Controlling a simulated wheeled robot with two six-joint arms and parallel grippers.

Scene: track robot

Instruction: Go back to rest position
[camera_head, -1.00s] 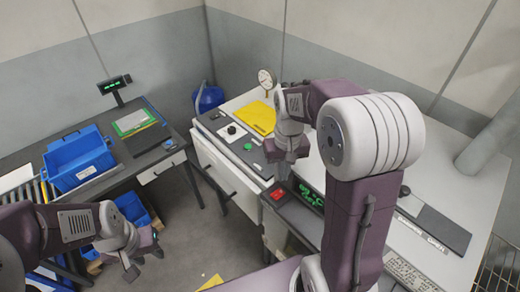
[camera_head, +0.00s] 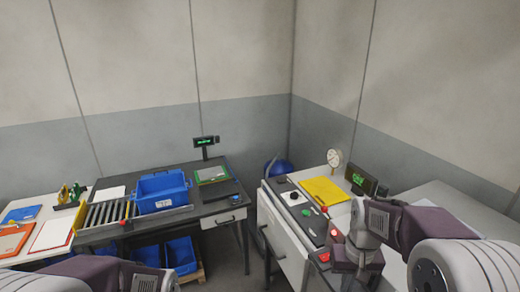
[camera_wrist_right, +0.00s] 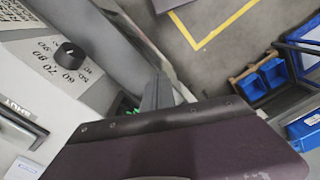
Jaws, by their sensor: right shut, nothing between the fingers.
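My right arm comes in from the lower right in the head view. Its gripper (camera_head: 355,262) hangs at the front of the control panel, shut and empty. In the right wrist view the shut gripper's grey fingertips (camera_wrist_right: 158,92) point up the picture, beside a panel with a black dial (camera_wrist_right: 69,54). My left arm (camera_head: 110,274) shows only as a purple link and part of the wrist at the bottom left. The left gripper's fingers are below the picture edge.
A dark desk (camera_head: 205,207) carries a blue crate (camera_head: 162,191) beside rollers. Blue bins (camera_head: 181,254) stand below. Floor shows between desk and panel.

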